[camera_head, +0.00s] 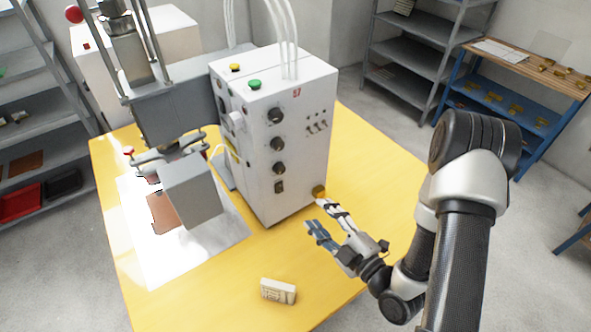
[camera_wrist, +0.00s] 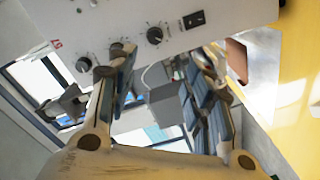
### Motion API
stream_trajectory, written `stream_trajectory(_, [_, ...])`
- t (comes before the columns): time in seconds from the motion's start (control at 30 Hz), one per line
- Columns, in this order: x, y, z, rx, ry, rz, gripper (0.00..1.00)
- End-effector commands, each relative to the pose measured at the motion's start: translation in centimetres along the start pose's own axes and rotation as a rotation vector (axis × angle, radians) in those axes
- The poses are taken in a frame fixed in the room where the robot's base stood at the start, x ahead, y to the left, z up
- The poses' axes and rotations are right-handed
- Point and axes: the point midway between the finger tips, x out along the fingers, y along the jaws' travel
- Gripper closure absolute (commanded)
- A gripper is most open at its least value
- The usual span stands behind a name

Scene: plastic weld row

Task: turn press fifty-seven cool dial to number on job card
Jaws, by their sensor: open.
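The press's white control box (camera_head: 300,150) stands on the yellow table. Its front has three black dials in a column: upper (camera_head: 275,115), middle (camera_head: 277,144) and lower (camera_head: 279,168). The labels are too small to read, so I cannot tell which is the cool dial. In the head view my gripper (camera_head: 316,214) is open and empty, low and right of the dials, apart from the box. I cannot make out a job card for certain.
A small beige block (camera_head: 278,292) with markings lies at the table's front. A black switch (camera_head: 279,187) sits below the dials. Cables rise from the box top. The table's front right is clear.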

Motion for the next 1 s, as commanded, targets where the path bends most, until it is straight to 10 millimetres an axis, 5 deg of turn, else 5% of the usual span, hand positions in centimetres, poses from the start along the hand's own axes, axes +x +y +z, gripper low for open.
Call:
stream_trajectory(0.23, [0.3,0.0,-0.2,0.001,0.019,0.041,0.53])
stream_trajectory(0.57, [5.9,0.0,-0.3,-0.001,0.023,0.045,0.53])
stream_trajectory(1.0, [7.9,0.1,-0.1,0.0,0.018,0.041,0.53])
